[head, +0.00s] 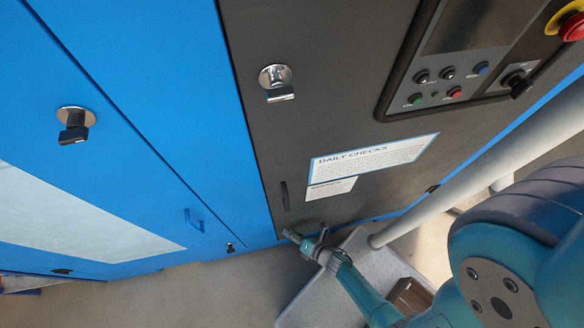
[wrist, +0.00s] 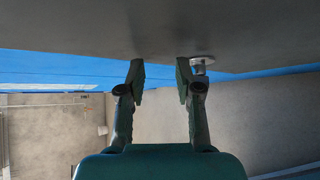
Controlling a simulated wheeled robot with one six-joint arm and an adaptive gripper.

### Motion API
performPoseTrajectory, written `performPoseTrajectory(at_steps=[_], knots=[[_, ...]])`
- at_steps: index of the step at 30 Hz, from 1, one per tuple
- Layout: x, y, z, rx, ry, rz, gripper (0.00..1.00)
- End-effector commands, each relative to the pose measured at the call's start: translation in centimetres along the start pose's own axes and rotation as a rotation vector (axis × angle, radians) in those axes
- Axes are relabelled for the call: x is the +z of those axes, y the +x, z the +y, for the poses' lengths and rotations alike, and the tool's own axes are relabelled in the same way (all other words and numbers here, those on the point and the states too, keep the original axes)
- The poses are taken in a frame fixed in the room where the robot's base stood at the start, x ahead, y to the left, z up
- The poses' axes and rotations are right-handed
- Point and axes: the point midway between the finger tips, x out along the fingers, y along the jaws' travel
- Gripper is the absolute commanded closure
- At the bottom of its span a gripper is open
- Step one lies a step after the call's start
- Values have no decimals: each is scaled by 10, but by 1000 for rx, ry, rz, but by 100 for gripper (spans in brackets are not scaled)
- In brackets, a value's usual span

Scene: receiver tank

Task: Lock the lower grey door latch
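The lower grey door latch shows in the wrist view as a silver round plate with a short stem (wrist: 202,62), partly hidden behind my right fingertip. In the head view I cannot make it out clearly near my gripper. My gripper (head: 308,238) is at the bottom edge of the grey door. In the wrist view, my gripper (wrist: 160,80) is open, with nothing between the fingers. The latch is beside the right finger, not between the fingers; contact cannot be told.
A blue door (head: 150,60) with its own latch (head: 75,125) and a blue handle (head: 194,220) is on the left. The grey door has a dark handle (head: 285,195), paper notices (head: 370,158) and a control panel (head: 460,75). A thick grey pipe (head: 480,160) runs at right.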

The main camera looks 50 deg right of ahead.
Motion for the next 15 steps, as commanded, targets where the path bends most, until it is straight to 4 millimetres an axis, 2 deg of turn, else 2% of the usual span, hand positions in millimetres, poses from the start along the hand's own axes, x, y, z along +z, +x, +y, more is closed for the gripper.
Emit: performPoseTrajectory(at_steps=[7, 15], knots=[[10, -12, 20, -3, 0, -1, 66], [15, -16, 29, -6, 2, -1, 66]])
